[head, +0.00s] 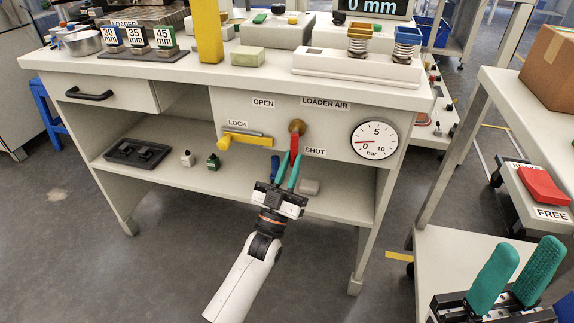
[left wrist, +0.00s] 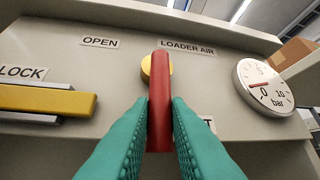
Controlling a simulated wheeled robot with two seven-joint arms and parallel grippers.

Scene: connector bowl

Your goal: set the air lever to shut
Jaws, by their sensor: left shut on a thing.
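The red air lever (head: 294,145) hangs from a brass pivot (head: 297,127) on the bench front and points down, beside the SHUT label (head: 314,152). The OPEN label (head: 263,103) is up to its left. My left gripper (head: 287,166) is shut on the lever's lower part. In the left wrist view the lever (left wrist: 160,100) stands upright in the picture between the teal fingers, which partly cover the SHUT label. The round gauge (head: 374,140) has its red needle near 0. My right gripper (head: 520,270) is open and empty at the lower right.
A yellow handle (head: 250,140) lies level under the LOCK label, left of the lever. A shelf (head: 230,185) with a black tray (head: 137,153) and small parts runs below. A trolley with a red block (head: 542,186) stands at right.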

